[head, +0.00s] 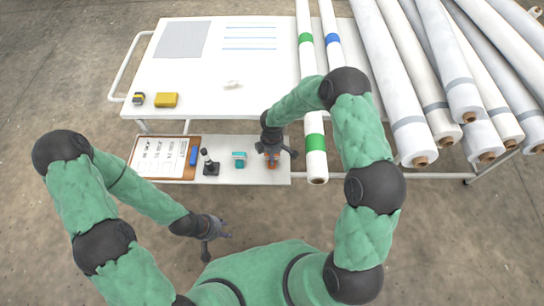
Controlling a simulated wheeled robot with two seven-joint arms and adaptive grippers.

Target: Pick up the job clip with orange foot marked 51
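A small clip with an orange foot (273,166) stands on the narrow white shelf (225,178) at the front of the table. My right gripper (272,158) is right over it, pointing down, and hides most of it. Whether the fingers are closed on the clip cannot be told. The number on it is not legible. A teal clip (239,159) and a black one (210,168) stand to its left on the same shelf. My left gripper (227,229) is in front of the shelf, over the floor; it looks open and empty.
A clipboard (187,170) with a sheet and a blue item (194,156) lie at the shelf's left. On the table (190,90) are a yellow block (166,100) and a tape measure (138,99). A green-banded roll (317,165) overhangs just right of my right gripper. Many rolls fill the right.

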